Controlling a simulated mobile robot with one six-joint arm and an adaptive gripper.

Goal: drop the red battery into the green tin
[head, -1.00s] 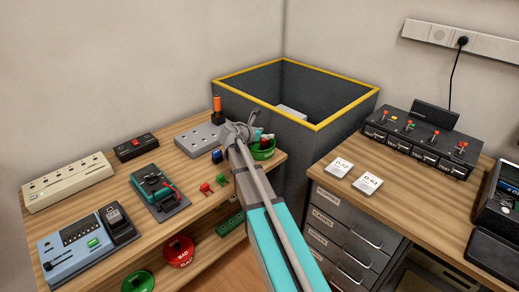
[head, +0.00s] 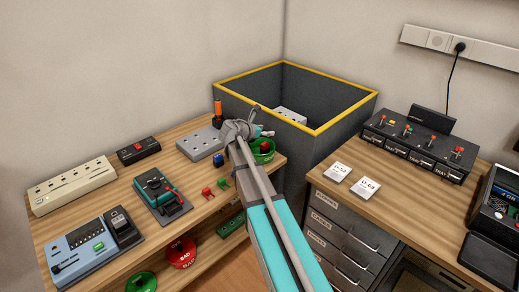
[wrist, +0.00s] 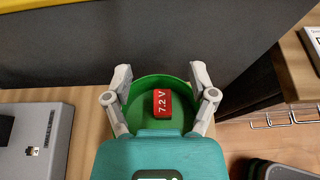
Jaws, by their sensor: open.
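The red battery (wrist: 161,103), marked "7.2 V", lies inside the green tin (wrist: 150,82) in the wrist view. My gripper (wrist: 160,84) is over the tin, with its two fingers spread wide on either side of the battery and apart from it. The gripper's teal body hides the tin's near part. In the head view the green tin (head: 264,158) stands at the right end of the left bench, below my gripper (head: 265,131). A small red patch shows inside it, partly hidden by my arm.
A tall dark bin with a yellow rim (head: 317,125) stands right behind the tin. A grey socket plate (head: 199,143) is left of it. A red "BAD" tin (head: 181,252) and another green tin (head: 141,282) stand lower at the front. The right bench (head: 420,205) is separate.

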